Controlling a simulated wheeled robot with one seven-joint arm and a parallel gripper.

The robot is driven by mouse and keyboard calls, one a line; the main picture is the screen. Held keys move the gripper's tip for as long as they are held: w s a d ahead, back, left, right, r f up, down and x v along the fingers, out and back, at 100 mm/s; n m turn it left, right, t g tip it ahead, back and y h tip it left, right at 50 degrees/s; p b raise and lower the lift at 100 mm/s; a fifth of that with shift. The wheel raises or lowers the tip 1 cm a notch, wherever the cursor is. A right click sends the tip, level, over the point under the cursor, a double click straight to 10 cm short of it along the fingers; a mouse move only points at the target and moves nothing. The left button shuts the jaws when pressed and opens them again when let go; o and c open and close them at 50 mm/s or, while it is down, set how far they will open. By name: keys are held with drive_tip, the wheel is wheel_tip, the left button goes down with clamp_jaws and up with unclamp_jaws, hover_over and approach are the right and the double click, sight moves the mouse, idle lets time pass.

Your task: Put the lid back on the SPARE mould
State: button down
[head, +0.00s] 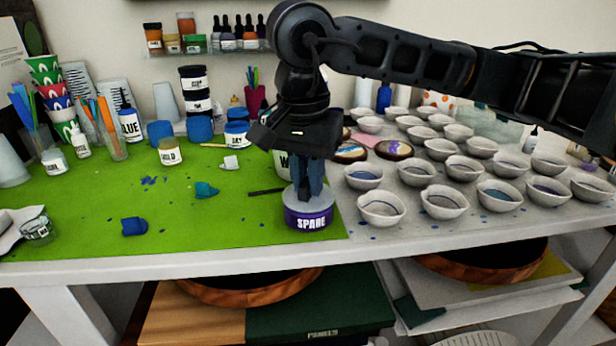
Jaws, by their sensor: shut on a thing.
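The SPARE mould (309,219) is a short purple round pot with a white "SPARE" label. It stands near the front edge of the table, at the right end of the green mat. A pale grey lid (291,197) is on top of it or just over it; I cannot tell whether it is fully seated. My gripper (307,198) points straight down above the mould, with its dark fingers shut on the lid's middle. The fingers hide the part of the lid that they grip.
Several white bowls (445,203) fill the table to the right of the mould. A white pot (284,164) stands close behind my gripper. Blue scraps (134,226) and a teal piece (206,189) lie on the green mat (85,210). The mat left of the mould is mostly clear.

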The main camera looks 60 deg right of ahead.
drive_tip(key=c, duration=1)
unclamp_jaws()
drive_tip(key=shift+o, duration=0.5)
drive_tip(key=o, duration=0.4)
drive_tip(key=shift+r, duration=0.1)
drive_tip(key=shift+r+p, duration=1)
drive_tip(key=shift+r, duration=2.45)
clamp_jaws()
